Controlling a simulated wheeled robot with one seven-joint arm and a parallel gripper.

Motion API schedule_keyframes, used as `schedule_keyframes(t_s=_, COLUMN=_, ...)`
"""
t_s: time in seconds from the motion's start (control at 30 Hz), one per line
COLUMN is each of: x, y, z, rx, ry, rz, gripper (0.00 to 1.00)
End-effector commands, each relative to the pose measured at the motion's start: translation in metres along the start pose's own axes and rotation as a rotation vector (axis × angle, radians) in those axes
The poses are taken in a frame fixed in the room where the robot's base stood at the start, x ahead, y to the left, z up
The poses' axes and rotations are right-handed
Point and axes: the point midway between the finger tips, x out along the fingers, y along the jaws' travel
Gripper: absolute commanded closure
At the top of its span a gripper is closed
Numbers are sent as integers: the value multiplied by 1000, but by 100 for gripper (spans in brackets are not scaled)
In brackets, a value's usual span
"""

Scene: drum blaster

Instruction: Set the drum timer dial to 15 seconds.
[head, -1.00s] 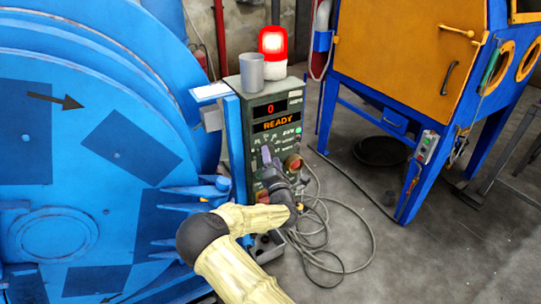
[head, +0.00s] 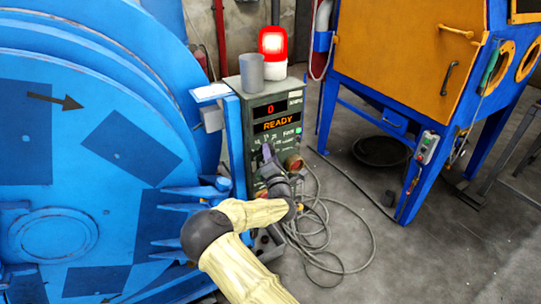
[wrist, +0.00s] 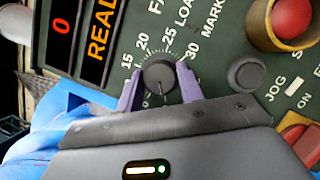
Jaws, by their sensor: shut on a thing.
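The timer dial (wrist: 158,76) is a dark round knob on the green control panel (wrist: 225,60), with the numbers 15, 20, 25 and 30 printed around its far side in the wrist view. My gripper (wrist: 159,72) is shut on the dial, with one pale purple finger on each side. A faint pale mark shows on the near part of the knob; I cannot tell which number it sets. In the head view my gripper (head: 267,154) is at the panel's front and hides the dial. The displays show 0 (head: 271,109) and READY (head: 277,124).
A small black knob (wrist: 245,72) and a red button in a brass collar (wrist: 292,17) are right of the dial in the wrist view. The blue drum (head: 100,150) stands close left of the panel. A grey cup (head: 251,72) and lit red beacon (head: 273,44) stand on top.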

Motion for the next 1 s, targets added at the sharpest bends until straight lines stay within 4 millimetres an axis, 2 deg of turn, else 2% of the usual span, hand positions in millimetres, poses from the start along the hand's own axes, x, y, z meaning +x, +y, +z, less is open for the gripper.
schedule_keyframes(t_s=0.37, x=0, y=2, z=1, rx=141, ry=0, rz=-61, gripper=86)
schedule_keyframes(t_s=1.0, x=1, y=4, z=2, rx=672, ry=-1, rz=-282, gripper=86)
